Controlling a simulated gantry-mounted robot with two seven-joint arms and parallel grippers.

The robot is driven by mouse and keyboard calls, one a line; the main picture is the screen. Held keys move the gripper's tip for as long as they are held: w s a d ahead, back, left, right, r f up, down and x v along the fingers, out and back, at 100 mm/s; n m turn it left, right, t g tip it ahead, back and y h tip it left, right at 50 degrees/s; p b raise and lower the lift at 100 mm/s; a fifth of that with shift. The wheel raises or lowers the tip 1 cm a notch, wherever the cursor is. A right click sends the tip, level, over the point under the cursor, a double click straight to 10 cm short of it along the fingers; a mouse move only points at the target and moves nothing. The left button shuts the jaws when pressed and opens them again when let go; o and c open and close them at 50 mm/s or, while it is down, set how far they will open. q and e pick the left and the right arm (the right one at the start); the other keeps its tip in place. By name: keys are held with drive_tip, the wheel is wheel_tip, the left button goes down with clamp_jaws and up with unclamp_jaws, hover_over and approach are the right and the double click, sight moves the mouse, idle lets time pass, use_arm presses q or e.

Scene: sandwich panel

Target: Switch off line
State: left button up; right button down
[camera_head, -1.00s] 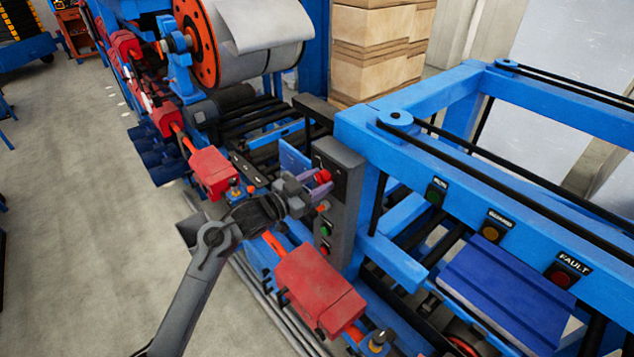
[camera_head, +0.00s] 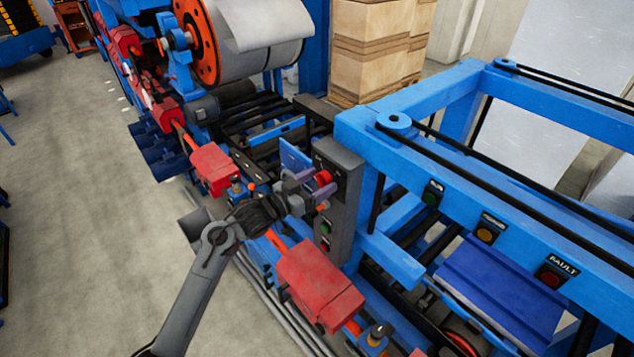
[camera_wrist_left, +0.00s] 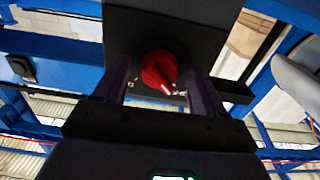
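A grey control box (camera_head: 348,172) stands in the middle of the head view. It carries a red rotary knob (camera_head: 323,177) near its top, with a green button (camera_head: 325,227) and a red button (camera_head: 325,243) lower down. My left gripper (camera_head: 315,188) is at the box front, its fingers on either side of the knob. In the left wrist view the red knob (camera_wrist_left: 160,70) lies between the two dark fingers (camera_wrist_left: 160,88), with a gap on both sides. The knob's white mark points to the lower right. My right gripper is in neither view.
Blue machine frame (camera_head: 440,180) stands right of the box, with lamps labelled RUN (camera_head: 431,195) and FAULT (camera_head: 549,276). Red housings (camera_head: 318,285) lie below and left of the box. Open grey floor (camera_head: 90,220) is at left.

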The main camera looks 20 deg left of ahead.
use_arm(q)
drive_tip(key=shift+s+a+f, duration=0.1)
drive_tip(key=shift+s+a, duration=0.15)
drive_tip(key=shift+s, duration=0.15)
drive_tip(key=b+v, duration=0.2)
drive_tip(key=v, duration=0.8)
drive_tip(key=shift+b, duration=0.4)
